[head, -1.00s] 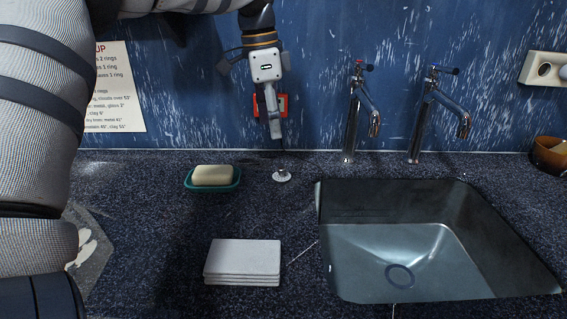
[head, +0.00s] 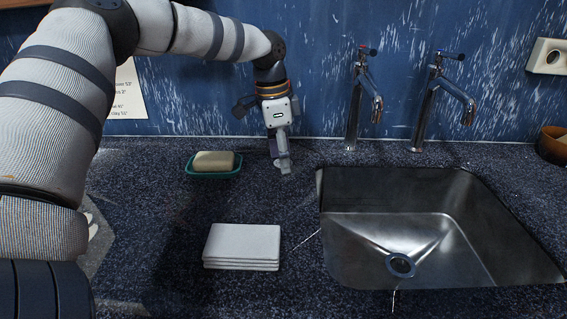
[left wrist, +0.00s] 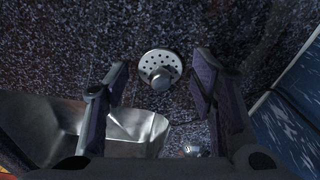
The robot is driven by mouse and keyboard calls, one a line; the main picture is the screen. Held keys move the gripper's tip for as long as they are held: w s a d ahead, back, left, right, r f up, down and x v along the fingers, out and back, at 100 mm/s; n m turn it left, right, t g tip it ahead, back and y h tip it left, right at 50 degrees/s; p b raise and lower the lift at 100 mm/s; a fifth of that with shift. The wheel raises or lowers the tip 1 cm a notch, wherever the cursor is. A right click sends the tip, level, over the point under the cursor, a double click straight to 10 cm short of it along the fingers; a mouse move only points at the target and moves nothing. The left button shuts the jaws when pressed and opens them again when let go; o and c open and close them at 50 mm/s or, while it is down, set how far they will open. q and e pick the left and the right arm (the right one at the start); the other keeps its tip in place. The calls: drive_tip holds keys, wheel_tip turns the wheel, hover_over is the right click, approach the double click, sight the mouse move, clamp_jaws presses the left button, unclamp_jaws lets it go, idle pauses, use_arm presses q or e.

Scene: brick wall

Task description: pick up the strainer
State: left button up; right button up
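The strainer (left wrist: 159,68) is a small round metal disc with holes and a raised knob. In the left wrist view it lies on the dark speckled counter, beyond and between the two fingers of my left gripper (left wrist: 160,95). The fingers are apart with nothing between them. My right gripper is in neither view.
A steel sink (head: 345,235) is sunk into the counter at right, with two taps (head: 352,115) (head: 428,110) behind it. A green soap dish (head: 213,174) with a bar of soap (head: 214,161) stands left of the gripper. Stacked pale tiles (head: 242,243) lie in front.

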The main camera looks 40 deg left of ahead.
use_arm(q)
drive_tip(key=c, duration=0.7)
